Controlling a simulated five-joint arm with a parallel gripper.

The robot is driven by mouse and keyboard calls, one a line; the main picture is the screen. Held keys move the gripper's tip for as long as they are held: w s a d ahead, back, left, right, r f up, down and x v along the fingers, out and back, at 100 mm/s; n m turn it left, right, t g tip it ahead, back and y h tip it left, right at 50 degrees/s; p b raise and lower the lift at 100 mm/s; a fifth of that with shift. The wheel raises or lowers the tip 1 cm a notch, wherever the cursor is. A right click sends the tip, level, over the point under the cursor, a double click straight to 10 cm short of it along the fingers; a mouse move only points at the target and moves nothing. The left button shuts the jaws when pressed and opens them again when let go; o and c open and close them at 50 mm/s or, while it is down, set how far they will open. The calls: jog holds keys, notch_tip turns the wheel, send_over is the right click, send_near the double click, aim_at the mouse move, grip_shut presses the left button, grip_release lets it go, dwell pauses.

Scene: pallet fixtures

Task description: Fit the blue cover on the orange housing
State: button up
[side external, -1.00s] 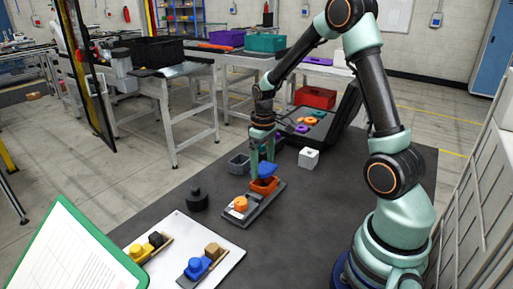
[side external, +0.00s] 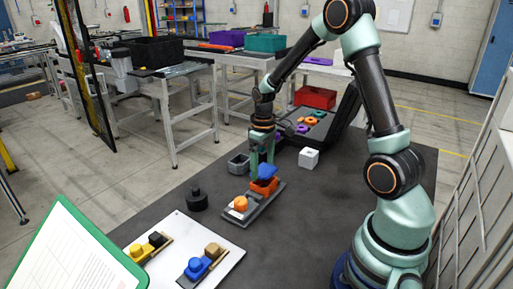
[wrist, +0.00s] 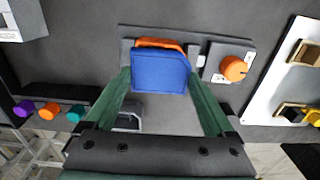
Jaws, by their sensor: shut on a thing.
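The blue cover (side external: 267,171) is held in my gripper (side external: 260,160) directly above the orange housing (side external: 263,187). In the wrist view the cover (wrist: 160,70) sits between the two green fingers of my gripper (wrist: 159,78). It hides most of the housing; an orange strip (wrist: 158,43) shows past its far edge. The cover looks slightly tilted in the side view. Whether it touches the housing or hovers just over it, I cannot tell. The housing is on a grey pallet fixture (side external: 262,208).
An orange round knob (side external: 241,203) is on the same fixture. A grey open box (side external: 239,163), a black knobbed piece (side external: 196,200) and a white cube (side external: 308,158) stand nearby. A white board (side external: 226,262) with small assemblies is at the front. Dark mat is free at right.

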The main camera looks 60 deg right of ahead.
jog(key=shift+f, duration=1.1)
dwell(0.6)
jog(key=o, duration=1)
jog(key=shift+r, duration=0.1)
jog(key=shift+r, duration=3.9)
